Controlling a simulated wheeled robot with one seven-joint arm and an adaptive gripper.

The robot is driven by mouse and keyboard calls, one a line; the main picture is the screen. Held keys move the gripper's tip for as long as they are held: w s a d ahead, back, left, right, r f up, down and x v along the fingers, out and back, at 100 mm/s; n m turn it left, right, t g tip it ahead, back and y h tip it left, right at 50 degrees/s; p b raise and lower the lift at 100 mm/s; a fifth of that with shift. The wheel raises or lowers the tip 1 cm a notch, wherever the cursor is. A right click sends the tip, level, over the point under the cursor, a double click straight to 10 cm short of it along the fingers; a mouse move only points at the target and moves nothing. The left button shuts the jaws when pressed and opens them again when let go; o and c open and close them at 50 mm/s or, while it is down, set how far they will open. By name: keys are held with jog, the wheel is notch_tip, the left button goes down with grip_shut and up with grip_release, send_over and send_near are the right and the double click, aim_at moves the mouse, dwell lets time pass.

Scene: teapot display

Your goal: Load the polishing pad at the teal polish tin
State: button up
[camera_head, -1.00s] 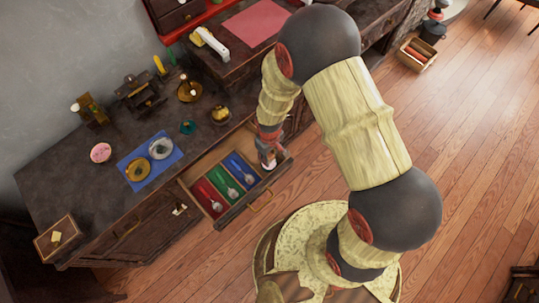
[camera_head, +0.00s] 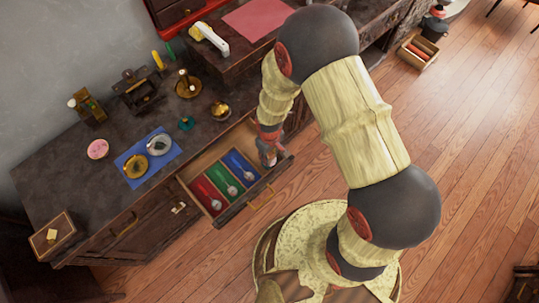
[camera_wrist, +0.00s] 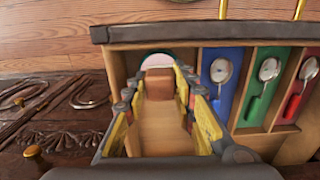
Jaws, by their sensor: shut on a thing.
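The teal polish tin (camera_head: 186,123) stands on the dark cabinet top, up and left of my gripper (camera_head: 268,158) in the head view. My gripper is at the right end of the open drawer. In the wrist view my gripper (camera_wrist: 160,88) is shut on a brown block with a pale rounded edge beyond it, which looks like the polishing pad (camera_wrist: 159,83). The pad is over the bare wooden compartment beside the blue one. I cannot tell whether it touches the drawer floor. The head view hides the pad behind my gripper.
The open drawer (camera_head: 262,200) holds spoons in red, green and blue compartments. A blue mat (camera_head: 174,157) with two round dishes lies left of the teal tin. A pink round item (camera_head: 98,149), candlesticks and a brass pot (camera_head: 220,111) stand on the cabinet.

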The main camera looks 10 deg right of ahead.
aim_at(270, 156)
jog(key=shift+f+b, duration=0.3)
jog(key=shift+f, duration=0.25)
dwell(1.4)
jog(key=shift+r+p, duration=2.8)
jog(key=shift+r, duration=0.75)
